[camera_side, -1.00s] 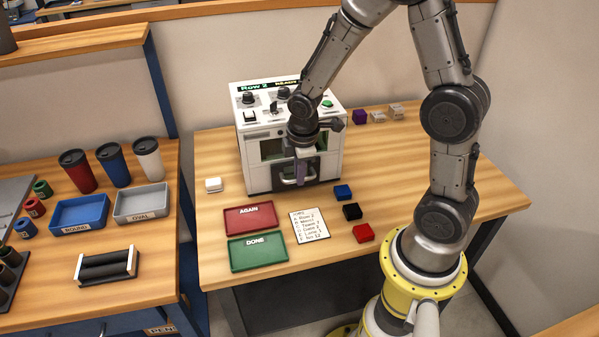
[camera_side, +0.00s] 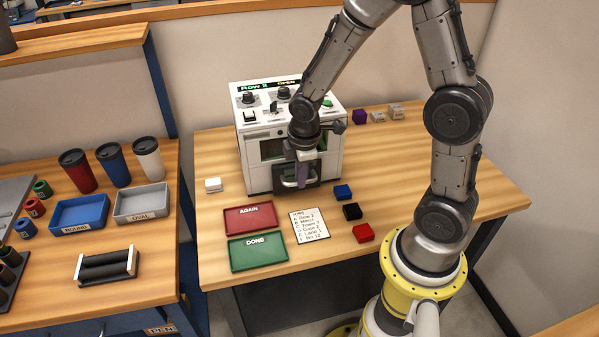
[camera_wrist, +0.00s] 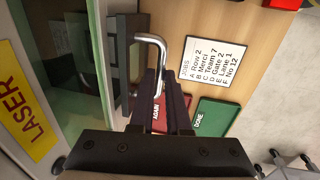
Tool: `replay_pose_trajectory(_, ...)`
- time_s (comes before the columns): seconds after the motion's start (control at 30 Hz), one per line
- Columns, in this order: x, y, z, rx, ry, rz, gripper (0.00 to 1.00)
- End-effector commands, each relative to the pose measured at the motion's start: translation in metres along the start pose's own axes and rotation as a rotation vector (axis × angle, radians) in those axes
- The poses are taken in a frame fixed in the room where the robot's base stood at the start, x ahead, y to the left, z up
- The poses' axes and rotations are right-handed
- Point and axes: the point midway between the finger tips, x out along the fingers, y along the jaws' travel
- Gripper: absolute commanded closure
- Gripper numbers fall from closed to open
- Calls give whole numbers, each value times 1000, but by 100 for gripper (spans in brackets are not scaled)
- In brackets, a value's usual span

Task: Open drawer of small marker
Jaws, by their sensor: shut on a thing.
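The small marker (camera_side: 256,158) is a white box with knobs, a green button and a display on top, standing on the wooden table. Its dark drawer (camera_side: 313,181) is low on the front and stands slightly out. In the wrist view the dark drawer front (camera_wrist: 121,70) carries a bent metal handle (camera_wrist: 150,39). My gripper (camera_side: 302,182) is in front of the marker, pointing down. Its dark fingers (camera_wrist: 162,88) are shut on the handle. My gripper hides part of the drawer and handle in the side view. The display reads "Row 2" and "OPEN".
A red AGAIN tray (camera_side: 249,219), a green DONE tray (camera_side: 258,253) and a job card (camera_side: 309,225) lie in front of the marker. A blue block (camera_side: 343,192), a black block (camera_side: 352,211) and a red block (camera_side: 363,233) are at the right.

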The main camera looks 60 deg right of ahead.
Motion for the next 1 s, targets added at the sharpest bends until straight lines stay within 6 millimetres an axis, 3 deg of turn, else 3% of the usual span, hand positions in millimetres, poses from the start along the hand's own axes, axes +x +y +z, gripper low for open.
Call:
replay_pose_trajectory(0.3,-16,-76,-4,-10,8,3,100)
replay_pose_trajectory(0.5,-22,-112,-6,-9,11,3,100)
replay_pose_trajectory(0.7,-25,-130,-5,-5,12,4,100)
replay_pose_trajectory(1.0,-26,-132,-5,0,11,4,100)
